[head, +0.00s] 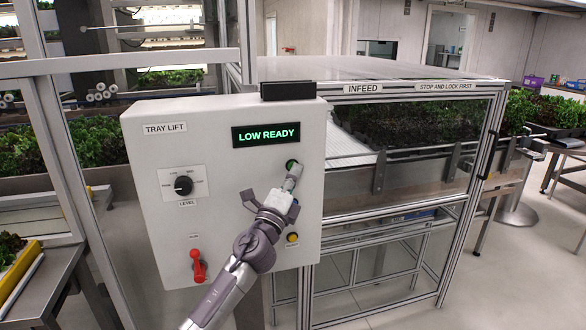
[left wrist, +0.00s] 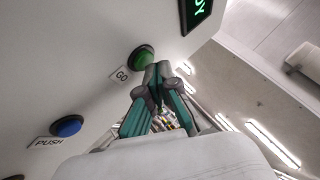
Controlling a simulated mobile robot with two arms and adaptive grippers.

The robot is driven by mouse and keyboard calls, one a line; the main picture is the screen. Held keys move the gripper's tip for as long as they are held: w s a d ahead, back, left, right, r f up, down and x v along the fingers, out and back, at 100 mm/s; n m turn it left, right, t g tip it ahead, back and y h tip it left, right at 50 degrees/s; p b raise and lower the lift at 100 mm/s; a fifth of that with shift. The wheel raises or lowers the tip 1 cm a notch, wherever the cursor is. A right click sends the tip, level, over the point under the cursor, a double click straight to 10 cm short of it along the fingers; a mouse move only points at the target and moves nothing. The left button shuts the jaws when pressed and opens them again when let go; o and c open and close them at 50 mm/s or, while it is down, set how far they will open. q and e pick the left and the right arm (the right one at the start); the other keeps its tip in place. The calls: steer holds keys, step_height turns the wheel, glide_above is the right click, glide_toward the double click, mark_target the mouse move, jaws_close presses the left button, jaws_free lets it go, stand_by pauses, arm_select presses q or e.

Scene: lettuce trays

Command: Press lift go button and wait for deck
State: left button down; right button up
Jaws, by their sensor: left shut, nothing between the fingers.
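The tray lift panel (head: 155,215) is a pale box facing me in the head view. Its display (head: 266,134) reads LOW READY in green letters. The green go button (head: 291,163) is below the display; in the left wrist view it (left wrist: 141,57) has a GO label. My left gripper (head: 295,170) is shut and empty, with its fingertips right at the go button. In the left wrist view the shut fingertips (left wrist: 158,73) are just right of the button; I cannot tell whether they touch it. My right gripper is not in view.
The panel also has a level knob (head: 183,185), a red lever (head: 198,267) and a yellow button (head: 292,238). A blue push button (left wrist: 68,126) shows in the left wrist view. The framed infeed enclosure (head: 410,207) holds leafy greens, right of the panel.

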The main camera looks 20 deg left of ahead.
arm_select(q)
steer(key=shift+w+a, duration=0.25)
steer(key=shift+w, duration=0.05)
stand_by(0.7)
steer(key=shift+s+d, duration=0.5)
steer(key=shift+s, duration=0.2)
stand_by(0.3)
steer(key=s+d, duration=0.1)
steer(key=s+d+p, duration=0.1)
steer(key=s+p, duration=0.1)
steer(key=s, duration=0.1)
steer(key=shift+s+d, duration=0.1)
steer(key=shift+d, duration=0.3)
stand_by(0.4)
